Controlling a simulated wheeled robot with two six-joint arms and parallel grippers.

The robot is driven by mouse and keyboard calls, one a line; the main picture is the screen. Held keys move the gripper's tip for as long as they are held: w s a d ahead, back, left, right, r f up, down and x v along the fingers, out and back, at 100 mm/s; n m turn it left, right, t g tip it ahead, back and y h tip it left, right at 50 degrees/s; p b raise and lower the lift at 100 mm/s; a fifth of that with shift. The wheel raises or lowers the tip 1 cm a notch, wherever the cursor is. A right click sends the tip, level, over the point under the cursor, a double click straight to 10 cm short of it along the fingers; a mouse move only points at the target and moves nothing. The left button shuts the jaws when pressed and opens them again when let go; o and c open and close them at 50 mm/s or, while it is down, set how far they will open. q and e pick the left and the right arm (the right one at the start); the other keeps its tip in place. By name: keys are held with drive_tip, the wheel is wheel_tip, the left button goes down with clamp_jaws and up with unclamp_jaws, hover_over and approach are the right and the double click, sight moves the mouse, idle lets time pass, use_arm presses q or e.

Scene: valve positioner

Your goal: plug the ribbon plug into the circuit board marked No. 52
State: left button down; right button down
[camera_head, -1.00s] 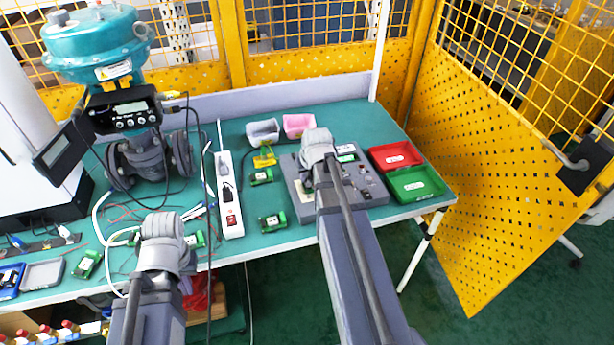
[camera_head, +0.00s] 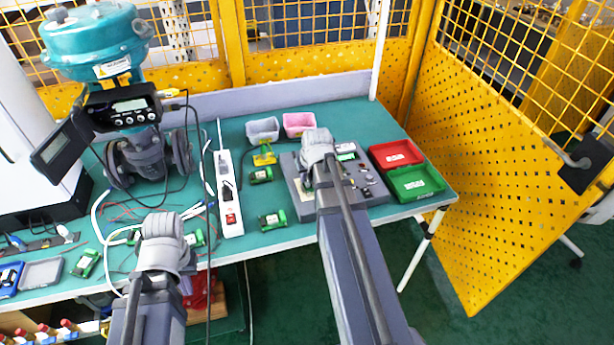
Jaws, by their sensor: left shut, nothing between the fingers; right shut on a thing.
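Several green circuit boards lie on the teal table, among them one in the middle (camera_head: 272,220), one behind it (camera_head: 261,175), one beside my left gripper (camera_head: 194,239) and one at the left (camera_head: 86,263). Their number marks are too small to read. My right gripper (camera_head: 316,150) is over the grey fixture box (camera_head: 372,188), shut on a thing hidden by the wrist. I cannot make out the ribbon plug. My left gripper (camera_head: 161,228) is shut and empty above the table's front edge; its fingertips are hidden.
A white power strip (camera_head: 230,205) lies left of the middle boards. A red tray (camera_head: 396,153) and a green tray (camera_head: 415,182) sit at the right end. Grey (camera_head: 262,129) and pink (camera_head: 298,123) bins stand at the back. The valve (camera_head: 140,155) and loose cables crowd the left.

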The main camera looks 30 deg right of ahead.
idle(0.8)
drive_tip(key=c, duration=0.8)
unclamp_jaws()
drive_tip(key=shift+c, duration=1.3)
drive_tip(key=o, duration=0.3)
drive_tip(key=shift+d, duration=0.1)
